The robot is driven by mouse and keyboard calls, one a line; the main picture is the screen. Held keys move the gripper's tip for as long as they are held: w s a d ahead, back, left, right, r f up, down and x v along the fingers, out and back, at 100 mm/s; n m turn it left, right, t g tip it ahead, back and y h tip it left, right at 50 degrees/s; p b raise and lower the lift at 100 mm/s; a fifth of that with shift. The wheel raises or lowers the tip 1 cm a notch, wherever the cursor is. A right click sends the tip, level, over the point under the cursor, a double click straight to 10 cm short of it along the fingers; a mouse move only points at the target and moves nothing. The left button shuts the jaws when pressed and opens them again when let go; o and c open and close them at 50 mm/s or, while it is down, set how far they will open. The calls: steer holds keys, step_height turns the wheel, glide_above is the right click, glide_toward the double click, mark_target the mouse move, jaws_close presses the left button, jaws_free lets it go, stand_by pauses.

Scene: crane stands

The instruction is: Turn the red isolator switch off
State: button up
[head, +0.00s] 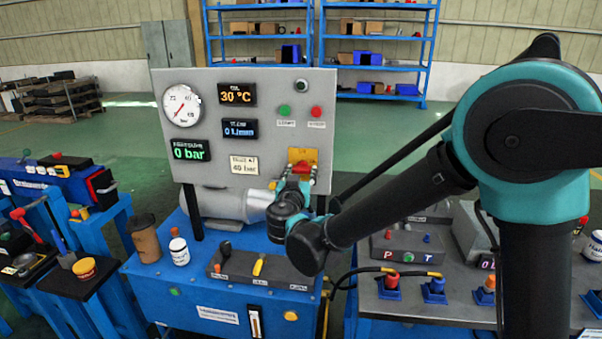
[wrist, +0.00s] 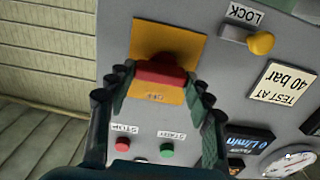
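The red isolator switch is a red handle (wrist: 160,74) on a yellow plate (wrist: 170,42), at the lower right of the grey panel in the head view (head: 303,155). The handle lies roughly level across the plate in the wrist view, with dim lettering beside it. My gripper (wrist: 160,84) is in front of the switch, its fingers apart, one at each end of the handle. I cannot tell whether the fingertips touch the handle. In the head view my gripper (head: 293,188) partly covers the lower part of the switch.
A green button (head: 284,111) and a red button (head: 316,112) sit above the switch on the panel. A yellow-knobbed lock (wrist: 260,43) is close by in the wrist view. A brown cup (head: 145,240) and a white jar (head: 179,251) stand on the blue bench below.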

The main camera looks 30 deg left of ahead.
steer(key=c, duration=0.4)
steer(key=shift+n, duration=0.3)
steer(key=n, duration=0.3)
steer(key=shift+n, duration=0.3)
steer(key=n, duration=0.4)
steer(key=shift+a+n, duration=0.15)
steer(key=shift+n, duration=0.15)
steer(key=n, duration=0.4)
steer(key=shift+a+n, duration=0.1)
steer(key=shift+n, duration=0.2)
steer(key=shift+s+f+n, duration=0.1)
steer(key=shift+n, duration=2.1)
